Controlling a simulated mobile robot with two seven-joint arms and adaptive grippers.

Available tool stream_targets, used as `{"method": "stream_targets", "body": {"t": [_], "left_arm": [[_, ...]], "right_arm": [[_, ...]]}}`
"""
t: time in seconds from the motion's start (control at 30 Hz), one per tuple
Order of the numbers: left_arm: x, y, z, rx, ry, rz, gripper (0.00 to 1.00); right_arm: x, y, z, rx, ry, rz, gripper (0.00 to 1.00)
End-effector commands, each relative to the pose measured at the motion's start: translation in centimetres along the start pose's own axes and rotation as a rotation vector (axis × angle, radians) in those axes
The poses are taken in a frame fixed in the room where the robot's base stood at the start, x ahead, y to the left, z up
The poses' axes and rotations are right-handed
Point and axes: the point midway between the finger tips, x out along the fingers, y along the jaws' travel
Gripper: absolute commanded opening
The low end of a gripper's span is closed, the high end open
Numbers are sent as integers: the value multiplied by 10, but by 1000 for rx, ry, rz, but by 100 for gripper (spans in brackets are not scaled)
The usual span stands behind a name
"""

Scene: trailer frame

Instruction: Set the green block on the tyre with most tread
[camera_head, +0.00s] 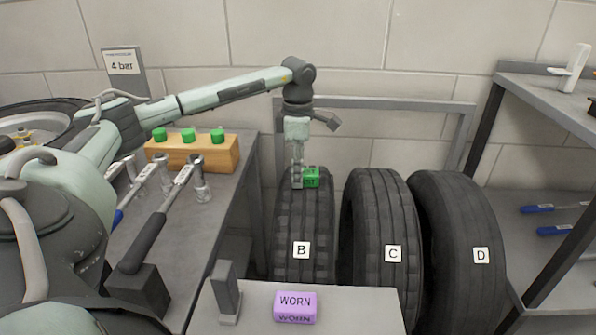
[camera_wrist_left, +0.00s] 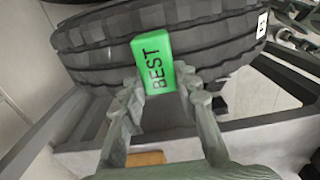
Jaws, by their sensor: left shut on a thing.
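The green block (camera_head: 311,178), marked BEST in the wrist view (camera_wrist_left: 155,62), is at the top of tyre B (camera_head: 303,222). My left gripper (camera_head: 298,180) points down there, with its fingers (camera_wrist_left: 160,84) shut on the block. The block looks to be against the tread, but I cannot tell whether the tyre bears its weight. Tyre B shows deep, chunky tread blocks, also in the wrist view (camera_wrist_left: 215,40). Tyre C (camera_head: 378,215) stands to its right with grooved tread. Tyre D (camera_head: 455,215) looks smoother. My right gripper is out of view.
A purple WORN block (camera_head: 295,306) lies on the grey table (camera_head: 360,314) in front. A wooden block (camera_head: 215,155) with green caps and several tools stand on the left bench (camera_head: 190,235). A metal rail (camera_head: 400,104) runs behind the tyres. A shelf (camera_head: 545,93) is at right.

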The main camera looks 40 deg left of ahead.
Motion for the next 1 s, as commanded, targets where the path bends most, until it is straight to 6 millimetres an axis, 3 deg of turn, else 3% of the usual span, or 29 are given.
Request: {"method": "stream_targets", "body": {"t": [0.1,0.13,0.3,0.67,0.77,1.0], "left_arm": [[4,0,0,0,0,0,1],[3,0,0,0,0,0,32],[3,0,0,0,0,0,51],[-4,0,0,0,-1,1,51],[-18,1,1,0,-3,3,51],[-70,1,1,0,-4,4,51]], "right_arm": [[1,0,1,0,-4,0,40],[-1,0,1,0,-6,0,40],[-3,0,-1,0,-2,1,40],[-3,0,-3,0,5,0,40],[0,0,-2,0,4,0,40],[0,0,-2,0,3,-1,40]]}}
